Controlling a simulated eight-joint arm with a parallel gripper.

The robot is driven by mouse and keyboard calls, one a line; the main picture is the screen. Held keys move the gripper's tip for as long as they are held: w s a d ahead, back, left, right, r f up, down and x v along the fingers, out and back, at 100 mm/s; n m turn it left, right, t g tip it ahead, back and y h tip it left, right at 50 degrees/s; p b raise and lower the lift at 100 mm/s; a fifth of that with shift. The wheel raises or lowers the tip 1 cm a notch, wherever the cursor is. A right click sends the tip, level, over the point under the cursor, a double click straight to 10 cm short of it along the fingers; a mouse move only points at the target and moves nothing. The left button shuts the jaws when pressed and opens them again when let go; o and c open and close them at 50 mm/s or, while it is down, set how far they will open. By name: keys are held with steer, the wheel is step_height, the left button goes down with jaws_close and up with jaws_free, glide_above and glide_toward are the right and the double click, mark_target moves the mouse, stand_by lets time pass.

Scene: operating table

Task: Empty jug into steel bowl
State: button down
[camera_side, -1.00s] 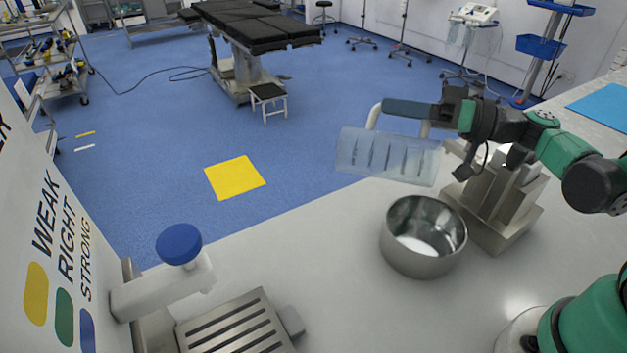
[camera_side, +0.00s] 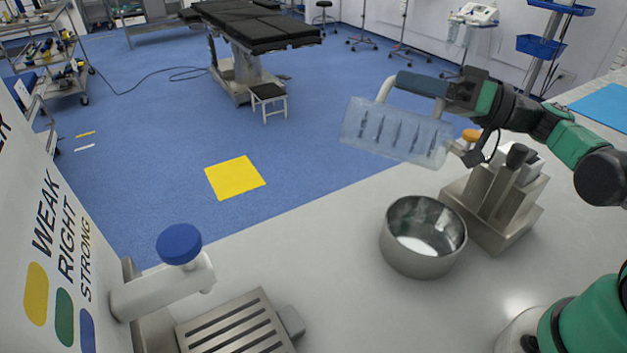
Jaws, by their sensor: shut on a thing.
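A clear jug (camera_side: 396,132) with dark marks on its side lies nearly horizontal in the air, its right end a little lower than its left. Its grey-blue handle (camera_side: 420,84) is on top. My gripper (camera_side: 450,92) is shut on the handle from the right. The steel bowl (camera_side: 423,262) stands upright on the bench below the jug, with a clear gap between them. A bright patch shows in the bowl's bottom; I cannot tell whether it is liquid or a reflection. No stream shows between jug and bowl.
A steel stand (camera_side: 497,210) with upright parts is just right of the bowl. A dispenser with a blue knob (camera_side: 180,244) and a slotted drip tray (camera_side: 236,327) are at front left. The bench (camera_side: 330,240) left of the bowl is clear.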

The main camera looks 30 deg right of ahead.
steer(key=shift+s+d+r+t+y, duration=0.3)
steer(key=shift+r+t, duration=0.05)
steer(key=shift+r, duration=0.25)
steer(key=shift+s+d+r+t+y, duration=0.25)
steer(key=shift+s+r+t+y, duration=0.1)
steer(key=shift+r, duration=0.25)
steer(key=shift+s+d+r+t+y, duration=0.5)
steer(key=shift+r+t+y, duration=0.1)
steer(key=shift+r, duration=0.2)
steer(key=shift+s+d+r+t+y, duration=0.4)
steer(key=shift+s+r+t+y, duration=0.15)
steer(key=shift+r, duration=0.2)
stand_by(0.6)
steer(key=r, duration=0.1)
steer(key=r+t, duration=0.1)
steer(key=s+d+r+y, duration=0.1)
steer(key=shift+t+b, duration=0.25)
steer(key=shift+b, duration=0.05)
stand_by(0.5)
steer(key=shift+s+d+r+t+y, duration=0.3)
steer(key=shift+s+d+r+t, duration=0.1)
steer(key=shift+r, duration=0.15)
stand_by(1.0)
